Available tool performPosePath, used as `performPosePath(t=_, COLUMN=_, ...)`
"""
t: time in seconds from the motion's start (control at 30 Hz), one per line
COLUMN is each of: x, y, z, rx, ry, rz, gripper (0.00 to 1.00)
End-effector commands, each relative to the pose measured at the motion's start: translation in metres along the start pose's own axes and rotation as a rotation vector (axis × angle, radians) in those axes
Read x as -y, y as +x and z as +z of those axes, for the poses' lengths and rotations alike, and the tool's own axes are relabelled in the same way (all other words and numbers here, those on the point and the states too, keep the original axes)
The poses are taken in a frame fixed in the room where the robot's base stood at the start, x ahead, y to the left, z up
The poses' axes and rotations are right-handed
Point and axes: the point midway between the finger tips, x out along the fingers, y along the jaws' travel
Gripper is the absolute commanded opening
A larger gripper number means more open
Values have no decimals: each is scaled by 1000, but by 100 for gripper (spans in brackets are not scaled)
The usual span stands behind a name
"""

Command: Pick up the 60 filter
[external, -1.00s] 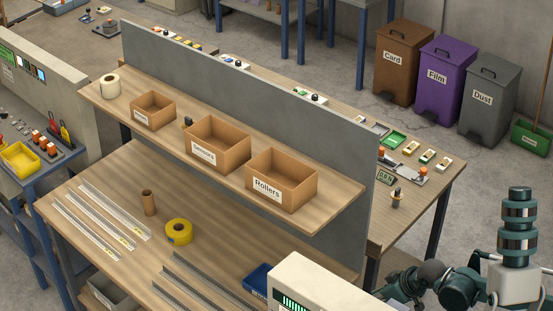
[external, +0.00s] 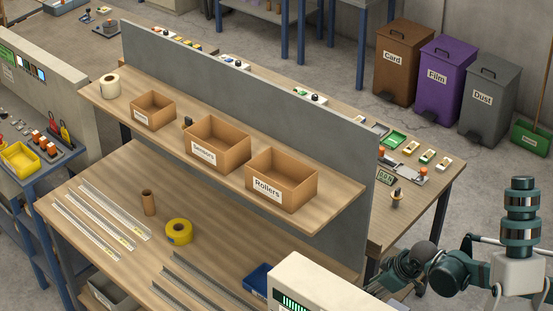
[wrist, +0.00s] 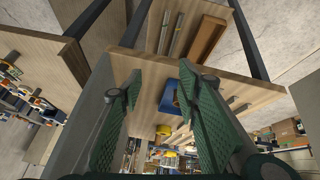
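I cannot pick out a filter marked 60 in either view. My gripper (wrist: 160,84) shows in the wrist view as two dark green fingers set wide apart, with nothing held between them. A blue tray (wrist: 168,98) shows between the fingers, beyond them on the wooden bench; something small and reddish is in or by it. The blue tray also shows in the external view (external: 258,279), partly hidden behind a pale machine. In the external view my arm is at the lower right, and my gripper cannot be made out there.
A wooden bench (external: 215,215) holds metal strips, a brown tube (external: 149,203) and a yellow tape roll (external: 179,232). A shelf above carries cardboard boxes, one labelled Rollers (external: 290,182). A grey partition (external: 250,100) stands behind. The pale machine (external: 310,290) is in front.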

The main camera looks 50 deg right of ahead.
Motion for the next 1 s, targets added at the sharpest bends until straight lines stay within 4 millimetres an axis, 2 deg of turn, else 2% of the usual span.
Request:
performPosePath(t=0.03, x=-8, y=-3, z=-6, rx=15, ry=-25, rz=6, gripper=33)
performPosePath(t=0.4, x=-54, y=1, z=-24, rx=128, ry=-242, rz=18, gripper=33)
performPosePath(t=1.0, x=-131, y=15, z=-36, rx=311, ry=-578, rz=-36, gripper=33)
